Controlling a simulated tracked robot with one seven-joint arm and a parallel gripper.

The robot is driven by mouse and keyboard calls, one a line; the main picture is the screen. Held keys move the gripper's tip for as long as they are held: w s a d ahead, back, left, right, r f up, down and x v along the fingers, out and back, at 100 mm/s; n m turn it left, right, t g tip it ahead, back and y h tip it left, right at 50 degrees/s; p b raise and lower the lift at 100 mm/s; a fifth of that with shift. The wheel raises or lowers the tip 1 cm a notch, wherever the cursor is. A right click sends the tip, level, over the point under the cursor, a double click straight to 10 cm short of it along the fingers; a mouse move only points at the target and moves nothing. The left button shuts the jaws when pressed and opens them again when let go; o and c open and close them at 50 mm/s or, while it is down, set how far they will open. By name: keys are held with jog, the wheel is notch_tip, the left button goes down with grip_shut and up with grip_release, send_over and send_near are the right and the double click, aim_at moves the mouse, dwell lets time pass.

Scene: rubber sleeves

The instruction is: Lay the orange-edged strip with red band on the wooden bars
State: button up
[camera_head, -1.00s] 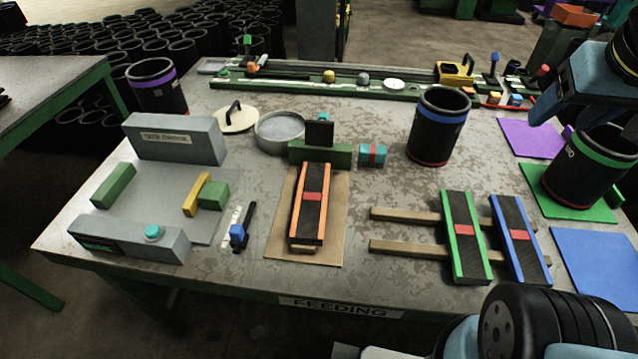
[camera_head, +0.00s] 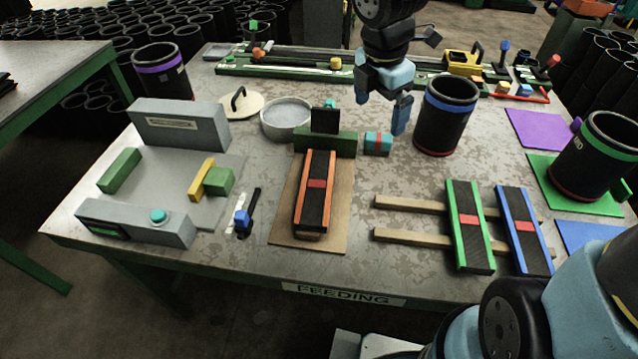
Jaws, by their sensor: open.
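The orange-edged strip with a red band (camera_head: 315,200) lies on a tan board (camera_head: 281,232) in the middle of the table, its far end by a green block with a black upright plate. Two wooden bars (camera_head: 400,236) lie to the right, running left to right. A green-edged strip (camera_head: 466,240) and a blue-edged strip (camera_head: 525,240), each with a red band, lie across their right part. The left part of the bars is bare. My gripper (camera_head: 383,115) is open and empty above the back of the table, right of and beyond the orange-edged strip.
A black sleeve with a blue band (camera_head: 443,120) stands close to the right of my gripper. A teal block with a red stripe (camera_head: 378,143) and a round grey dish (camera_head: 286,118) are nearby. A grey press-like fixture (camera_head: 180,125) stands at left.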

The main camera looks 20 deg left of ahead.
jog(key=s+a+f+n+g, duration=0.1)
jog(key=s+a+f+n, duration=0.15)
jog(key=a+n, duration=0.3)
jog(key=s+a+f+n+g, duration=0.1)
jog(key=s+a+f+n, duration=0.15)
jog(key=a+n, duration=0.3)
send_over(317, 183)
jog(key=shift+m+y, duration=0.3)
jog(key=f, duration=0.9)
jog(key=shift+s+a+f, duration=0.1)
jog(key=shift+s+f, duration=0.05)
jog(key=shift+s, duration=0.05)
jog(key=shift+w+f, duration=0.15)
jog(key=shift+f, duration=2.45)
jog(key=c, duration=1.2)
jog(key=shift+r, duration=0.15)
